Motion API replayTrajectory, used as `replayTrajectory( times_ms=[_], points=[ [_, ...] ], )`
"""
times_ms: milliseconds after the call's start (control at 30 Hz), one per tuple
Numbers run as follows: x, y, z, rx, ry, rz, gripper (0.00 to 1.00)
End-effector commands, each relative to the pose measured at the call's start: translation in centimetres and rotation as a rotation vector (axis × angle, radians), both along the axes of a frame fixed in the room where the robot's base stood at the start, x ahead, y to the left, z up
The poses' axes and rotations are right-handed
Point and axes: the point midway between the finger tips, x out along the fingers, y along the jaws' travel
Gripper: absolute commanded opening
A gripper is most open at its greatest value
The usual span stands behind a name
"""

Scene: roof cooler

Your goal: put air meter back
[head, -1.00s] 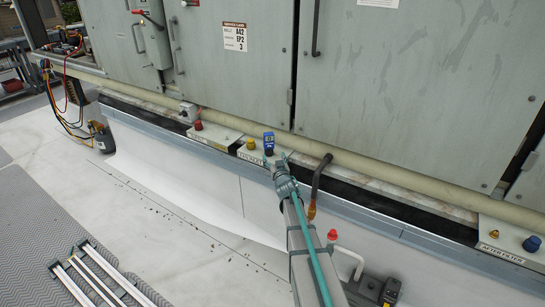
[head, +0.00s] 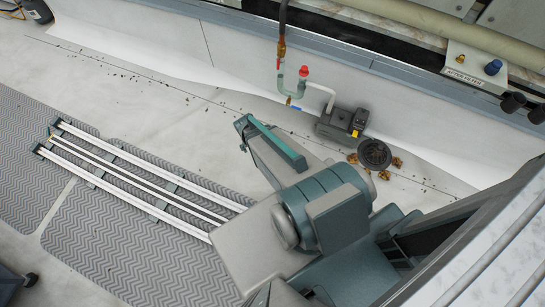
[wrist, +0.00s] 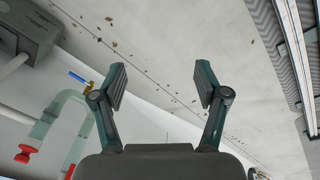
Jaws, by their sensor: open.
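My gripper (wrist: 162,82) is open in the wrist view, with nothing between its two fingers. Past the fingers lie pale floor and a white wall sheet. The air meter is in neither current view.
A grey pump (head: 335,128) and a pipe with a red valve handle (head: 303,71) stand by the curb; the pump also shows in the wrist view (wrist: 30,45). A round dark drain (head: 374,154) is beside it. Metal rails (head: 130,175) lie on grey matting. Open floor lies between.

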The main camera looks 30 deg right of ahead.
Motion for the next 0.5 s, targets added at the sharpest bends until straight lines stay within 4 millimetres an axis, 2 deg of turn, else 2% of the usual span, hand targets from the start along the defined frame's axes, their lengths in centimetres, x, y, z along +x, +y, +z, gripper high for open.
replayTrajectory(
  times_ms=[33, 100, 200, 300, 333, 400, 500],
  points=[
    [-5.0, 1.5, -0.5, 0.022, 0.114, 0.019, 0.74],
    [-10.6, 3.1, -0.9, 0.052, 0.260, 0.041, 0.74],
    [-17.2, 4.9, -0.5, 0.093, 0.438, 0.072, 0.74],
    [-21.9, 6.0, 0.2, 0.126, 0.570, 0.095, 0.74],
    [-22.9, 6.3, 0.5, 0.134, 0.599, 0.100, 0.74],
    [-24.6, 6.7, 0.9, 0.148, 0.649, 0.107, 0.74],
    [-25.6, 6.9, 1.1, 0.157, 0.681, 0.113, 0.74]
  ],
)
